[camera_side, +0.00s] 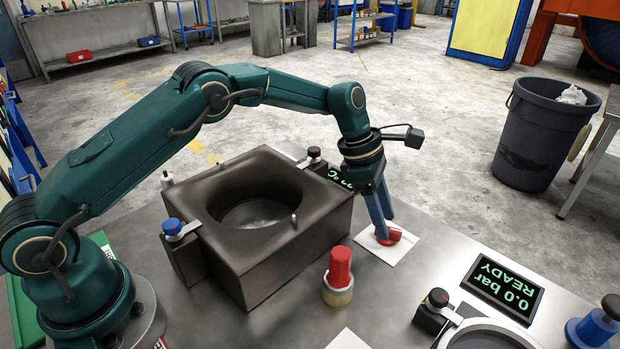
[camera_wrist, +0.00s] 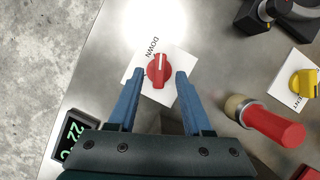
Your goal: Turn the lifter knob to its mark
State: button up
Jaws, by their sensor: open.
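A red knob (camera_wrist: 158,72) with a white pointer line sits on a white card (camera_wrist: 133,78) lettered DOWN. In the wrist view the pointer line points up in the picture, near the lettering. The knob also shows in the side view (camera_side: 391,236), partly hidden by my fingers. My gripper (camera_wrist: 156,78) is open, with one blue finger to the left of the knob and one to the right. In the wrist view gaps show between the knob and both fingertips. I cannot tell the exact fingertip height above the card.
A red-topped cylinder (camera_side: 339,270) stands close by on the table. The dark mould block (camera_side: 267,265) with a round cavity is left of my gripper. A yellow knob (camera_wrist: 303,83) sits on another card. A display (camera_side: 503,286) reads 0.0 bar READY.

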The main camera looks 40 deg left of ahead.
jog(key=shift+x, duration=1.05)
grip_shut()
jog(key=shift+w+m+g, duration=0.2)
jog(key=shift+m+g, duration=0.2)
jog(key=shift+m, duration=0.6)
jog(key=shift+m+h, duration=0.3)
jog(key=shift+m, duration=0.3)
